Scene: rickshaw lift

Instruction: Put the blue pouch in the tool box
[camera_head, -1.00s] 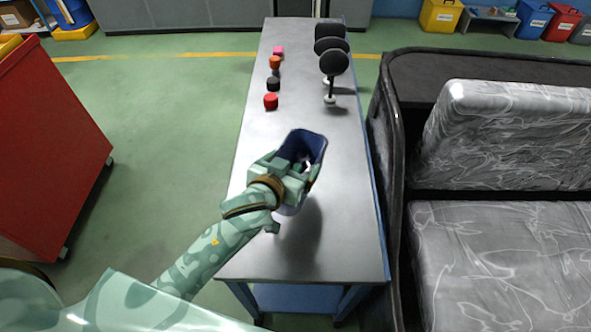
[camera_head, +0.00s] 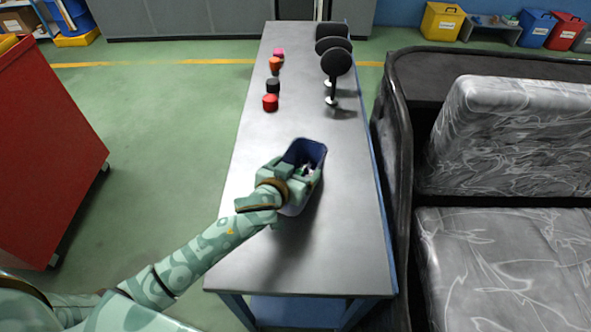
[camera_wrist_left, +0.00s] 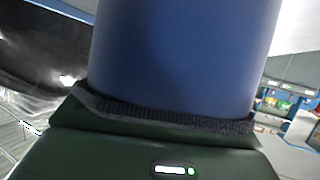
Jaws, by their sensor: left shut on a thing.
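The blue pouch (camera_head: 308,148) is an open-topped, deep blue container over the middle of the long grey table (camera_head: 340,250). Small items show inside it, too small to name. My left gripper (camera_head: 302,176) is shut on the pouch at its near side, and the hand hides part of it. In the left wrist view the pouch's blue wall (camera_wrist_left: 185,60) fills the middle, close against the dark gripper. The pouch is at or just above the tabletop; I cannot tell whether it touches. No thing is clearly a tool box. My right gripper is out of view.
Red (camera_head: 270,102), black (camera_head: 273,86), orange (camera_head: 274,63) and pink (camera_head: 279,52) small items line the table's left side. Round black mirrors (camera_head: 336,62) stand at right. A rickshaw seat (camera_head: 500,250) is right of the table, a red cabinet (camera_head: 45,150) left.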

